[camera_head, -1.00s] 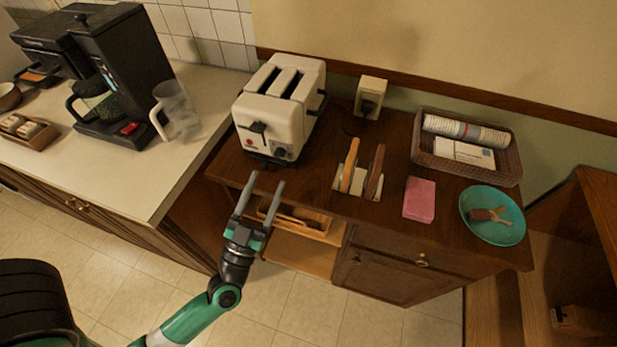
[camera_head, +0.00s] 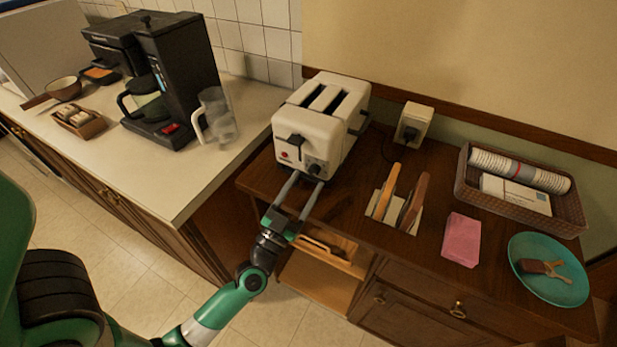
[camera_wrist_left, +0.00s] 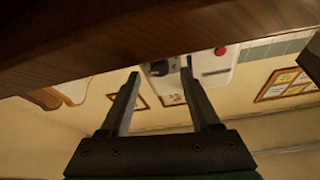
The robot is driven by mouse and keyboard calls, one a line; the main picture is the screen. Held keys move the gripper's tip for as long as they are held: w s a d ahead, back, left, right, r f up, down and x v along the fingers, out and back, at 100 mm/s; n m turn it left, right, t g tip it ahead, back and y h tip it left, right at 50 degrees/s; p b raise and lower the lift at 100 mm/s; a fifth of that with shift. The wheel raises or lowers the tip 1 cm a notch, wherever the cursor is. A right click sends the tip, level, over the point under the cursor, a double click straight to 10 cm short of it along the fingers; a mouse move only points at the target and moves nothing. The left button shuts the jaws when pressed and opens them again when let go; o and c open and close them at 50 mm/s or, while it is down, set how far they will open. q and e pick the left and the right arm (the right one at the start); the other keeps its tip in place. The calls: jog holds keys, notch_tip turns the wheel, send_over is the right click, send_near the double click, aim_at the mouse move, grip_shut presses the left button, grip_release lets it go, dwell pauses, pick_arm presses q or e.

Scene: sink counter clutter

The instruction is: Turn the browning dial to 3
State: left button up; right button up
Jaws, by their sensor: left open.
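A white toaster (camera_head: 309,140) stands on the dark wooden counter, with two slots on top and a dark lever on its front. Its small dark browning dial (camera_head: 314,169) is low on the front, right of a red button. My left gripper (camera_head: 307,180) is open and empty, its fingertips just in front of the dial. In the left wrist view, the dial (camera_wrist_left: 160,68) shows between the fingertips, and the red button (camera_wrist_left: 220,51) is to the right. I cannot tell whether the fingers touch the dial, nor read its setting. My right gripper is not in view.
The counter edge (camera_wrist_left: 120,45) runs close to the fingers in the left wrist view. A holder with two wooden boards (camera_head: 385,197), a pink sponge (camera_head: 462,239) and a teal plate (camera_head: 548,288) are to the right. A coffee maker (camera_head: 180,80) and clear pitcher (camera_head: 217,117) stand left.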

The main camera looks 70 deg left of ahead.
pick_arm(q)
jog(key=shift+x, duration=1)
grip_shut()
